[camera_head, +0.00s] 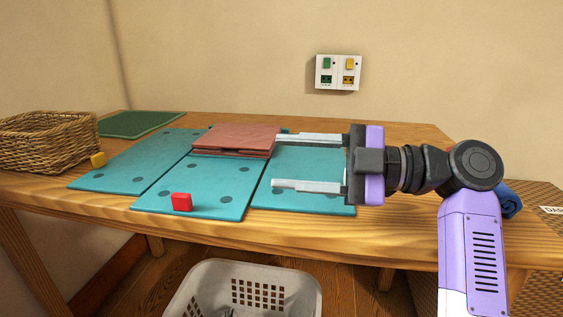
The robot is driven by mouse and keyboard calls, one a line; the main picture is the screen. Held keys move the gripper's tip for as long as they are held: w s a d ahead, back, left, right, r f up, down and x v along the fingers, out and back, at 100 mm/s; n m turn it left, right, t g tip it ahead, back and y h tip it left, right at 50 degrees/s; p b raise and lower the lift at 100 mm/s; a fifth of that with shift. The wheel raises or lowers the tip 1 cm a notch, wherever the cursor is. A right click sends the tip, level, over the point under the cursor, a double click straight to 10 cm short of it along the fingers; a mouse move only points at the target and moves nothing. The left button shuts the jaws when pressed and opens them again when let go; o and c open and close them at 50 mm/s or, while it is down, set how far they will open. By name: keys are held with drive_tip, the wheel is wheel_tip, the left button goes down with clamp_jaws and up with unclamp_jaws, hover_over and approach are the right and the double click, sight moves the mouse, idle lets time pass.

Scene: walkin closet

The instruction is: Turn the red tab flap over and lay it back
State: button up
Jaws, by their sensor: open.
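A small red tab (182,202) stands at the front edge of the middle teal panel (215,197). This panel lies flat on the wooden table with its dotted teal face up. A brick-red folded stack (236,138) lies over the back of the teal panels. My gripper (275,163) comes in from the right with its two fingers pointing left. It is open and empty, over or beside the right teal panel (310,168), right of the red tab. The far fingertip appears close to the stack's right edge; I cannot tell whether it touches.
A green mat (140,123) lies behind. A white laundry basket (245,289) stands below the table (400,238). A blue item (509,203) is behind my arm.

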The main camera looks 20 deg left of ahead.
drive_tip(key=shift+v, duration=0.8)
drive_tip(key=shift+s+b, duration=0.1)
drive_tip(key=shift+b, duration=0.2)
